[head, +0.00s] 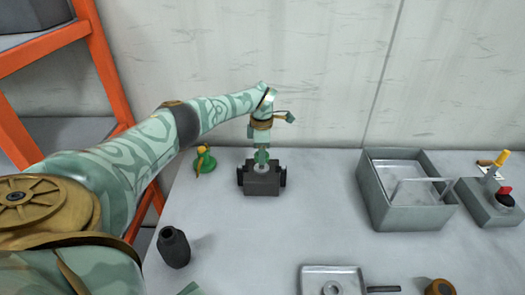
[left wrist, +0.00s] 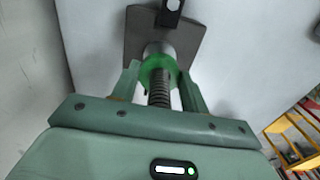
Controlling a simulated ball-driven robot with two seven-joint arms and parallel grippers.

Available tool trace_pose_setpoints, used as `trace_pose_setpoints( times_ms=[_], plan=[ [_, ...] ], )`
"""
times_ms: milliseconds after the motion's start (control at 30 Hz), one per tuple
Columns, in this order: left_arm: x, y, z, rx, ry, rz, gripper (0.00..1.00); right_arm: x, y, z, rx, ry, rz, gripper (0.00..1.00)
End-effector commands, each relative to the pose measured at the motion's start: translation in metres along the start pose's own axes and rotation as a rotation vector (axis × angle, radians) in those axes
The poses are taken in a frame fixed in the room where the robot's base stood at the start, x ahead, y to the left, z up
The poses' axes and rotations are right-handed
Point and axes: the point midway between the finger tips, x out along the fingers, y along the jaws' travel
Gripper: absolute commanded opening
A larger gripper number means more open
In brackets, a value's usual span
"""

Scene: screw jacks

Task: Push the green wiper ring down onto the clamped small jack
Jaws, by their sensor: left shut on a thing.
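The small jack stands upright in a dark clamp block (head: 261,181) on the table. The left wrist view shows its grey body (left wrist: 155,48) and its threaded screw (left wrist: 159,97) from above. The green wiper ring (left wrist: 157,72) is around the screw, close to the top of the grey body; whether it is seated there I cannot tell. My left gripper (head: 261,158) points down over the clamp block. Its fingers (left wrist: 158,80) are on either side of the ring and shut on it. In the head view the fingers mostly hide the ring and jack. My right gripper is out of view.
A green can with a yellow top (head: 204,160) stands left of the clamp block. A black bottle (head: 174,250) is at front left. A grey bin (head: 405,213), a control box with a red button (head: 491,208) and a shallow tray (head: 315,270) are to the right. An orange rack (head: 103,62) borders the left.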

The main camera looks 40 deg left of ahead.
Motion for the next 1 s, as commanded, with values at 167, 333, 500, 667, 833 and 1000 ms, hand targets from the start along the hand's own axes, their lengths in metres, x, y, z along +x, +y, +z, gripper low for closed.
trace_pose_setpoints(
  times_ms=[167,333,500,667,833,1000],
  plan=[
    [0.006,0.000,0.000,0.000,0.000,-0.001,0.23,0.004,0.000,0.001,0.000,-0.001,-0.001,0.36],
    [0.009,0.000,0.000,0.000,0.000,0.000,0.50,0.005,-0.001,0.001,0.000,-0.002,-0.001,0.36],
    [0.008,0.000,0.000,0.000,0.000,0.000,0.70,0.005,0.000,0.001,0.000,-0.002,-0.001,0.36],
    [0.008,0.000,0.000,0.000,0.000,0.000,0.70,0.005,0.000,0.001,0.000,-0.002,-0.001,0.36],
    [-0.007,0.001,0.001,0.002,-0.002,0.003,0.70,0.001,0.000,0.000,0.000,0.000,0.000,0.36],
    [-0.049,0.001,0.000,0.002,-0.003,0.005,0.70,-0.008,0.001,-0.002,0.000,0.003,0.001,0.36]
  ],
)
